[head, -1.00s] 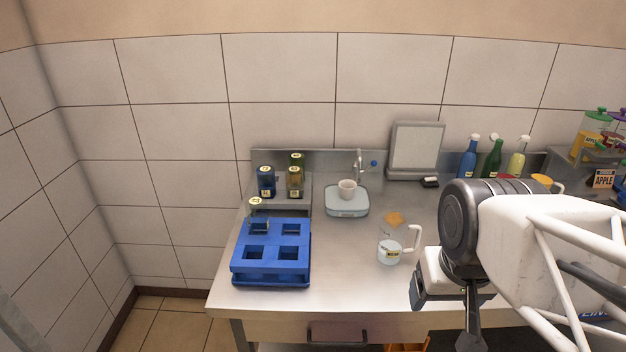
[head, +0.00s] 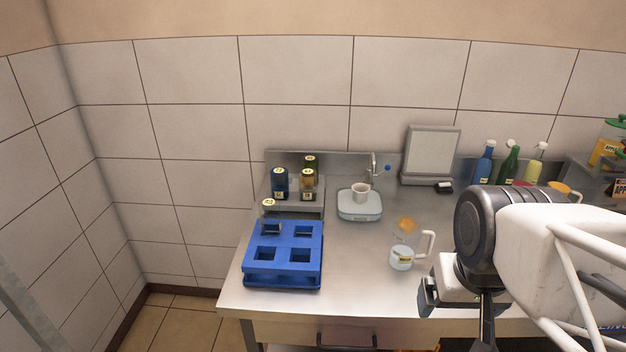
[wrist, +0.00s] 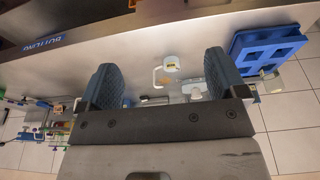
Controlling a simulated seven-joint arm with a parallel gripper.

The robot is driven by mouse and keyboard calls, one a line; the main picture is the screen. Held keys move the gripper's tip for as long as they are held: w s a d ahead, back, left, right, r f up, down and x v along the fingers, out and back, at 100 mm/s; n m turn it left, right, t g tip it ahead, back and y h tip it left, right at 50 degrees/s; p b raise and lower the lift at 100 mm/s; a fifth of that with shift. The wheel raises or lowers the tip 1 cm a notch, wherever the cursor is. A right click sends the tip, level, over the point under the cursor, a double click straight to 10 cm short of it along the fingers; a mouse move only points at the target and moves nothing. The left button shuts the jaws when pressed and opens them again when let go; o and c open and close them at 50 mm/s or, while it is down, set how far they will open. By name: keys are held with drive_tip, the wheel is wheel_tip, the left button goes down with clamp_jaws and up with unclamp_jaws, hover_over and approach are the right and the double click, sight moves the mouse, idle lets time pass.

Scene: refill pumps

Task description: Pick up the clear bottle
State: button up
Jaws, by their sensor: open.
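In the head view, a clear bottle with a pale labelled cap (head: 268,205) stands upright in the back-left compartment of the blue rack (head: 283,265). Its lower part is hidden by the rack. My gripper (head: 428,298) is well to the right of the rack, near the table's front edge and beside the jug. In the wrist view my gripper (wrist: 165,75) shows two blue padded fingers wide apart with nothing held between them. The blue rack also shows there (wrist: 265,48) at the upper right, beyond the fingers.
Blue, amber and green bottles (head: 308,185) stand on a metal step behind the rack. A scale (head: 360,208) carries a small cup (head: 360,190). A clear jug with a white handle (head: 402,258) stands between rack and gripper. Pump bottles (head: 510,162) stand at the back right.

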drive_tip(key=shift+w, duration=0.1)
drive_tip(key=w+a+r+m, duration=0.2)
drive_tip(key=w+m, duration=0.1)
drive_tip(key=w, duration=0.4)
drive_tip(key=w+a+r+m, duration=0.1)
drive_tip(key=w+r+m, duration=0.15)
drive_tip(key=w, duration=0.45)
drive_tip(key=m+g, duration=0.3)
drive_tip(key=m, duration=1.1)
hover_over(308, 172)
drive_tip(key=f, duration=0.9)
drive_tip(key=shift+s+d, duration=0.15)
drive_tip(key=shift+s, duration=0.05)
drive_tip(key=shift+w+a+f+m, duration=0.2)
drive_tip(key=shift+w+a+m, duration=0.05)
drive_tip(key=shift+w+a, duration=0.05)
drive_tip(key=shift+f, duration=1.3)
